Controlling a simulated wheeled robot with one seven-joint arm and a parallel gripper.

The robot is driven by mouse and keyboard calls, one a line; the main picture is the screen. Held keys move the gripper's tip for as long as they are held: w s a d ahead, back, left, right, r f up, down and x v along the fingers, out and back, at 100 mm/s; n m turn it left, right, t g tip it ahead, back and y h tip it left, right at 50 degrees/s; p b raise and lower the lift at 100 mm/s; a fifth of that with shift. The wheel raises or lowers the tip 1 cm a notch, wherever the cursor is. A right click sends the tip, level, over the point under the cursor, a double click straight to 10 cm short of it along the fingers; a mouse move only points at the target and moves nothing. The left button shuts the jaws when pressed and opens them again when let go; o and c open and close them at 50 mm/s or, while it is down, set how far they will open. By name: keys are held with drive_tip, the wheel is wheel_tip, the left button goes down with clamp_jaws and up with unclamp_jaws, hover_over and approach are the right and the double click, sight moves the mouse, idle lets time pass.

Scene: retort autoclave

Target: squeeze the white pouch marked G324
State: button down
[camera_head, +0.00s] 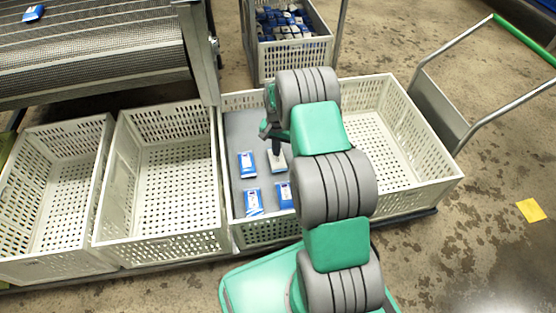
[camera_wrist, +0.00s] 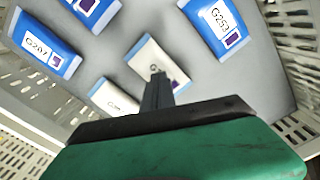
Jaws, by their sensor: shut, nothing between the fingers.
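A white pouch (camera_wrist: 147,56) lies flat on the grey floor of a crate; in the wrist view its mark is mostly covered by my fingers, so I cannot read it. The same white pouch shows in the head view (camera_head: 278,163). My gripper (camera_wrist: 157,78) is shut and empty, its fingertips over the near part of this pouch; I cannot tell whether they press on it. In the head view my gripper (camera_head: 276,148) points down at the pouch. Beside it lies a blue-edged pouch (camera_wrist: 112,97) with a partly hidden mark.
Blue-and-white pouches G267 (camera_wrist: 45,46) and G253 (camera_wrist: 217,25) lie around it, with another blue pouch (camera_wrist: 93,8) nearby. The crate's perforated wall (camera_head: 268,233) surrounds them. Empty crates (camera_head: 168,233) stand left. A full crate (camera_head: 293,60) stands behind, a conveyor (camera_head: 100,45) back left.

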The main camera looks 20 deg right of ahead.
drive_tip(key=shift+f+b, duration=0.55)
drive_tip(key=shift+f, duration=0.4)
drive_tip(key=shift+s+a+f, duration=0.1)
drive_tip(key=shift+s+f, duration=0.2)
idle(0.9)
wheel_tip(320, 180, up, 8)
drive_tip(key=p, duration=0.5)
drive_tip(key=shift+w+r, duration=0.25)
drive_tip(key=shift+w, duration=0.05)
